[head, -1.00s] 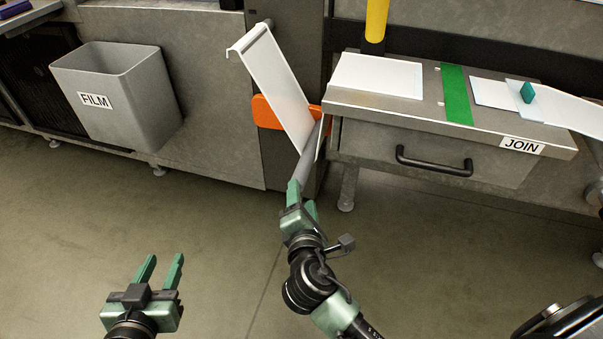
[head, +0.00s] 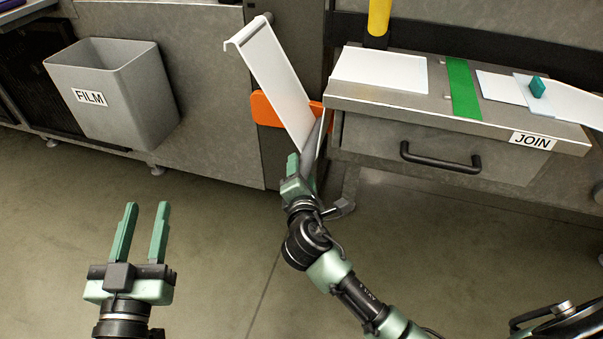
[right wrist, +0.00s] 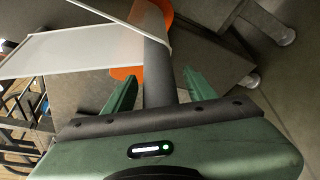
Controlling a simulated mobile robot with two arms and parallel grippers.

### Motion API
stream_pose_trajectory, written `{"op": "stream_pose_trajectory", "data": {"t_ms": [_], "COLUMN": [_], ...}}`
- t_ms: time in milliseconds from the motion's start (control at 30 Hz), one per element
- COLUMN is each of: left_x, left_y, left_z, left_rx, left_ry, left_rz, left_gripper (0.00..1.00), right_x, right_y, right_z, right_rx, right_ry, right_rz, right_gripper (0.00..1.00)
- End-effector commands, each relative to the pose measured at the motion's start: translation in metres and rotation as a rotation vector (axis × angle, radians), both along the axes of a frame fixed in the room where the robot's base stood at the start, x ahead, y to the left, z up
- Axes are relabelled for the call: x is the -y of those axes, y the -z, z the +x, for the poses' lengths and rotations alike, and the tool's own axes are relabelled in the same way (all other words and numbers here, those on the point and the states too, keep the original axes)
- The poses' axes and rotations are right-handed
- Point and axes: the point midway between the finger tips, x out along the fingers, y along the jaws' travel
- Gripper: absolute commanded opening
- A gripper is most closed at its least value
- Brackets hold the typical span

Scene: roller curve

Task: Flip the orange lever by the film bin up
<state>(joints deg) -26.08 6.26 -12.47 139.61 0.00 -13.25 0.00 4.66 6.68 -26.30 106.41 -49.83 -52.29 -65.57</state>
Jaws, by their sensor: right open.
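An orange part (head: 267,110), which looks like the lever, shows on both sides of a sloping white strip (head: 272,75) that covers its middle. In the right wrist view orange (right wrist: 125,72) shows at both edges of the strip. A grey bar (right wrist: 158,70) runs from the orange part down toward my right gripper (head: 302,166). That gripper is open, with one finger on each side of the bar in the wrist view; I cannot tell whether they touch it. My left gripper (head: 146,206) is open and empty over the floor. The film bin (head: 112,110) stands left of the lever.
A metal bench (head: 440,110) with a drawer handle (head: 440,158) and a JOIN label stands right of the lever. White sheets (head: 380,70), a green strip (head: 462,90) and a yellow post (head: 378,18) are there. The floor in front is clear.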

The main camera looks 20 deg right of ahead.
Motion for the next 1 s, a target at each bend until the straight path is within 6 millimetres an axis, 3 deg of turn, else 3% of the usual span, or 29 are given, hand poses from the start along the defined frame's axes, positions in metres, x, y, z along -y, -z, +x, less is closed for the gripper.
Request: {"op": "stream_pose_trajectory", "data": {"t_ms": [200,267,400,433,1000], "left_x": [0.0001,0.0001,0.0,0.0,-0.0001], "left_y": [-0.0005,-0.0005,-0.0004,-0.0004,-0.0002], "left_z": [0.0,0.0,0.0,0.0,0.0001], "left_rx": [0.002,0.002,0.001,0.001,0.0], "left_ry": [0.0,0.0,0.0,0.0,0.0], "left_rz": [0.0,0.0,0.0,0.0,0.0], "left_gripper": [0.38,0.38,0.38,0.38,0.38], "right_x": [0.0002,0.0002,0.0001,0.0001,0.0001], "right_y": [-0.0003,-0.0004,-0.0004,-0.0004,-0.0001], "right_z": [0.0003,0.0002,0.0002,0.0002,-0.0001], "right_rx": [0.0,0.0,0.0,0.0,0.0], "right_ry": [0.0,0.0,0.0,0.0,0.0], "right_rz": [0.0,0.0,0.0,0.0,0.0], "right_gripper": [0.56,0.42,0.03,0.0,0.0]}}
